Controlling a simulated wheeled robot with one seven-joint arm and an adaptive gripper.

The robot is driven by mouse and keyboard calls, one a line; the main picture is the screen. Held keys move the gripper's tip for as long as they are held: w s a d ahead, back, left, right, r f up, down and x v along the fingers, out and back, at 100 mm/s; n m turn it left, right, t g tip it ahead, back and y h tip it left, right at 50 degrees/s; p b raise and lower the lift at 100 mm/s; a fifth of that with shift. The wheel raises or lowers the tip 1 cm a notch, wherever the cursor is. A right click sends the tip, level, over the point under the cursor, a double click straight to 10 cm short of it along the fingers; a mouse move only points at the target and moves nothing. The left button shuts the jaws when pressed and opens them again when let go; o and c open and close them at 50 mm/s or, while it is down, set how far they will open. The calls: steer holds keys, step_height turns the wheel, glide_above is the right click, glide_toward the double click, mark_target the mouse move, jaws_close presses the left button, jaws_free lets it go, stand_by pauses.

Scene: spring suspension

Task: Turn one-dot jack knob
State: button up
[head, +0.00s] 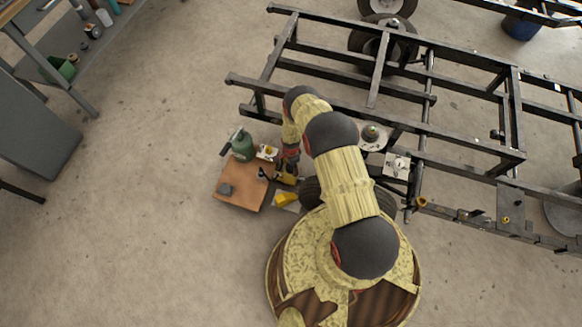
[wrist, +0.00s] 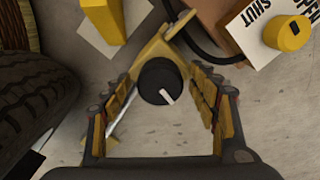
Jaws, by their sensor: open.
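A black round knob (wrist: 160,82) with a white pointer line sits on a yellow bracket-like body (wrist: 158,48) in the wrist view. The pointer slants toward the lower right. I see no dot mark clearly, so I cannot tell which jack this is. My gripper (wrist: 162,100) is open, with one finger on each side of the knob and a gap between. In the head view my gripper (head: 290,166) is low beside the board, close to a yellow jack part (head: 287,179); the knob is too small to make out there. Another yellow piece (head: 286,199) lies nearer my base.
A yellow knob (wrist: 287,34) on a white card reading SHUT and OPEN is at the upper right in the wrist view. A tyre (wrist: 35,105) is at the left. A green canister (head: 242,146) stands by a brown board (head: 238,186). A black frame (head: 390,90) lies beyond.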

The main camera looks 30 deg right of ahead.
step_height(320, 180, up, 12)
steer(key=shift+f, duration=0.15)
stand_by(0.4)
steer(key=shift+d, duration=0.1)
